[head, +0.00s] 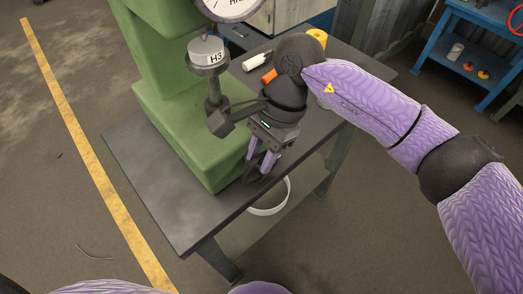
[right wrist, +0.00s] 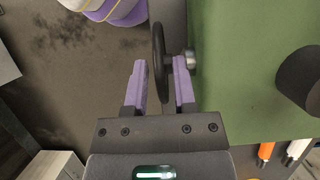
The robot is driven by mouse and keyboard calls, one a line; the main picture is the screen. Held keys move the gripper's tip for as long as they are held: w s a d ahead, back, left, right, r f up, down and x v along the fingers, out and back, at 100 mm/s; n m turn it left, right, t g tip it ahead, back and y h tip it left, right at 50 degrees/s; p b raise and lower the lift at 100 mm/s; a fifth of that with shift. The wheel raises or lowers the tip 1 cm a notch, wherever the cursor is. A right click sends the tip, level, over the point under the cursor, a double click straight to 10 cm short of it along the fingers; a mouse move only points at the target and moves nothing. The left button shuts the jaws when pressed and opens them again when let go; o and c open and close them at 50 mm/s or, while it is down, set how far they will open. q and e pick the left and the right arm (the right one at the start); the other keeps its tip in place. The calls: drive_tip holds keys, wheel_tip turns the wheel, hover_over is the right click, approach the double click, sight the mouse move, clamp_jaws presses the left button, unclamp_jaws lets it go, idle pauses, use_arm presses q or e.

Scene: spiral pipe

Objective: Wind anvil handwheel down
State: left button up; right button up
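The handwheel (head: 252,176) is dark and sits low on the side of the green machine (head: 160,110), largely hidden by my right gripper in the head view. In the right wrist view, the handwheel (right wrist: 158,45) shows edge-on as a thin black rim, with a metal hub (right wrist: 190,60) joining it to the green wall. My right gripper (right wrist: 160,75) is open, with one purple finger on each side of the rim. A gap shows between the rim and the left finger; the right finger lies between rim and machine. Contact is not clear. My left gripper is out of view.
The machine stands on a grey table (head: 150,190). Above are a round grey piece marked H3 (head: 207,52) and a dial (head: 232,8). An orange item (head: 268,76) and a white cylinder (head: 257,62) lie behind my wrist. A white ring-shaped thing (head: 270,211) is below the table edge.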

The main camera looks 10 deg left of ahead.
clamp_jaws()
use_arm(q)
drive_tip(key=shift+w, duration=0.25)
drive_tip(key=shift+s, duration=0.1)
use_arm(e)
drive_tip(key=shift+a, duration=0.1)
drive_tip(key=shift+s+a+t+h, duration=0.15)
drive_tip(key=shift+s+t+h, duration=0.05)
drive_tip(key=shift+t+h, duration=0.45)
drive_tip(key=shift+s+a+f+t+h+b, duration=0.1)
drive_tip(key=shift+s+a+t+h+b, duration=0.05)
drive_tip(key=shift+t+h+b, duration=0.3)
drive_tip(key=shift+s+a+f+t+h+b, duration=0.15)
drive_tip(key=shift+t+h+b, duration=0.1)
drive_tip(key=shift+t, duration=0.25)
drive_tip(key=shift+s+a+t+h+b, duration=0.1)
drive_tip(key=shift+s+t+h+b, duration=0.15)
drive_tip(key=shift+t+h+b, duration=0.35)
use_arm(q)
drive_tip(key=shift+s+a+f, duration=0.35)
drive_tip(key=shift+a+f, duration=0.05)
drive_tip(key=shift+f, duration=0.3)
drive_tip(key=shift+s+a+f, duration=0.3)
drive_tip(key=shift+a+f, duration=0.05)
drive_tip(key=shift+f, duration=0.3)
use_arm(e)
drive_tip(key=shift+s+a+f+t+h, duration=0.15)
drive_tip(key=shift+t+h, duration=0.1)
drive_tip(key=shift+t, duration=0.25)
